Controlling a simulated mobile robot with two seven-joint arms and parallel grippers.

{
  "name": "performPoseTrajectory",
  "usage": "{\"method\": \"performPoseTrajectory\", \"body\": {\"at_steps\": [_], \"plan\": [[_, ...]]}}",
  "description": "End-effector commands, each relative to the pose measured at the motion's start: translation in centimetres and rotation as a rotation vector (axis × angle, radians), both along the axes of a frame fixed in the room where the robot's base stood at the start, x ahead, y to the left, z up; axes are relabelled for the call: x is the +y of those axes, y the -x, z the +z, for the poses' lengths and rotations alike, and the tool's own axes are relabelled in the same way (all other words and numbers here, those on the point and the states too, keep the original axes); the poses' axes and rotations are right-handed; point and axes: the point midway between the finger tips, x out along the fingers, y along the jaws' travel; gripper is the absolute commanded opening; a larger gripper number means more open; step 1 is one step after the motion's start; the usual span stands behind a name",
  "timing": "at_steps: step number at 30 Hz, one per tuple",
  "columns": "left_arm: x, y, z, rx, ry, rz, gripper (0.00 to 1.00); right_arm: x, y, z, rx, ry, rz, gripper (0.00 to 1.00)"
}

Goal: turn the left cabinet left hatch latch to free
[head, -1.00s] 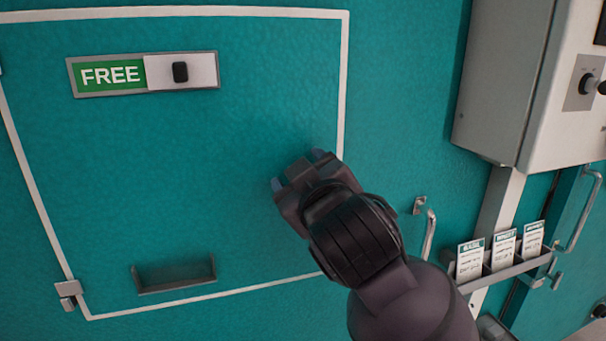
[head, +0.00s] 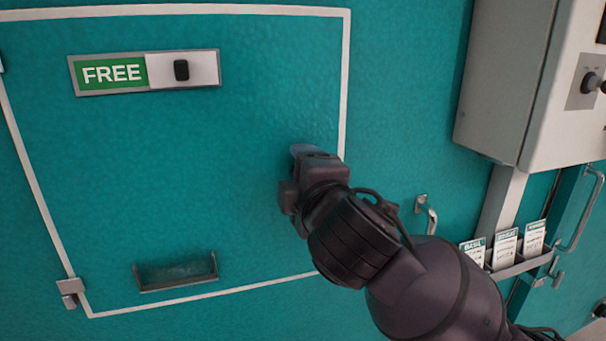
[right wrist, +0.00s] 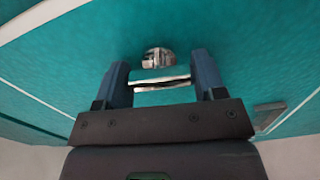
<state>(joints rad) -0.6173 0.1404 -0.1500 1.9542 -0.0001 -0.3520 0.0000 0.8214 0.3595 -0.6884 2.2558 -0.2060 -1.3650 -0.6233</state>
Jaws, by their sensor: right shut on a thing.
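The hatch (head: 200,200) is a teal panel with a white outline in the head view. My right gripper (head: 300,158) is at its right edge, close to the surface, and hides the latch there. In the right wrist view the latch (right wrist: 160,78) is a shiny metal bar with a round metal boss behind it. The bar lies between the two blue-grey fingers of my right gripper (right wrist: 162,74), which is shut on it. How the latch is turned relative to the hatch cannot be told from the head view. My left gripper is not in view.
A sign (head: 145,72) reading FREE, with a black slider knob, is at the hatch's top. To the right are a bar handle (head: 427,213), a card rack (head: 525,266) and a protruding grey control box (head: 510,85).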

Motion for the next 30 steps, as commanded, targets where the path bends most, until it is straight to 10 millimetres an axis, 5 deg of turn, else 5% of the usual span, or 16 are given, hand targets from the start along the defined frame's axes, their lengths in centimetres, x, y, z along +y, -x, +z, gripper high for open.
{"method": "performPoseTrajectory", "body": {"at_steps": [24,25,30], "plan": [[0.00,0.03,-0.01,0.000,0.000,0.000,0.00,-0.01,0.00,0.08,-0.042,0.119,0.000,0.40],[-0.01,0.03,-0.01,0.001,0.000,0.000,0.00,-0.01,-0.01,0.08,-0.042,0.119,0.000,0.65],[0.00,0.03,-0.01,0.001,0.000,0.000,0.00,-0.01,0.00,0.04,-0.041,0.118,0.000,0.89]]}}
